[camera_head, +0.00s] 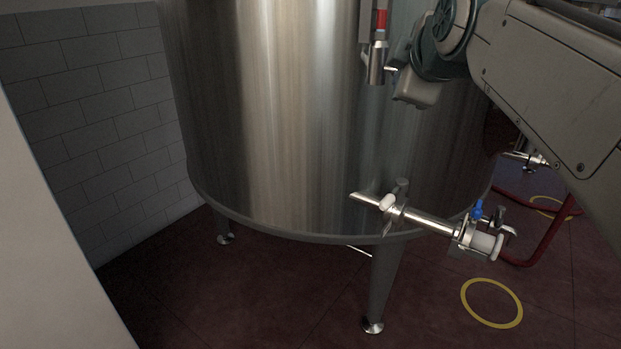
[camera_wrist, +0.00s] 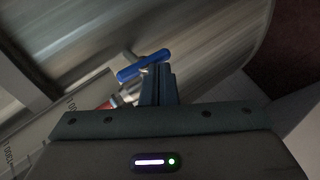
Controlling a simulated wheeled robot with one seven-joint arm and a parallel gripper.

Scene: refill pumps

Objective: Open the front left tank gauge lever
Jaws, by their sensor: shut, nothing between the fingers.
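The gauge lever (camera_wrist: 143,66) is a blue bar on a metal stem in the wrist view, tilted up to the right. It lies at the tips of my gripper (camera_wrist: 160,72), whose fingers are together and empty. The right end of the lever is right by the fingertips; I cannot tell whether they touch. In the head view, the gauge (camera_head: 381,20) is a vertical tube with a red part above a metal fitting (camera_head: 377,63) on the tank front. My wrist is just right of this fitting, and the blue lever cannot be made out there.
The large steel tank (camera_head: 290,120) stands on legs. A lower outlet pipe (camera_head: 425,219) with a blue-handled valve (camera_head: 477,210) sticks out to the right below my arm. A white tiled wall (camera_head: 95,95) is at left. A yellow floor ring (camera_head: 491,303) lies at lower right.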

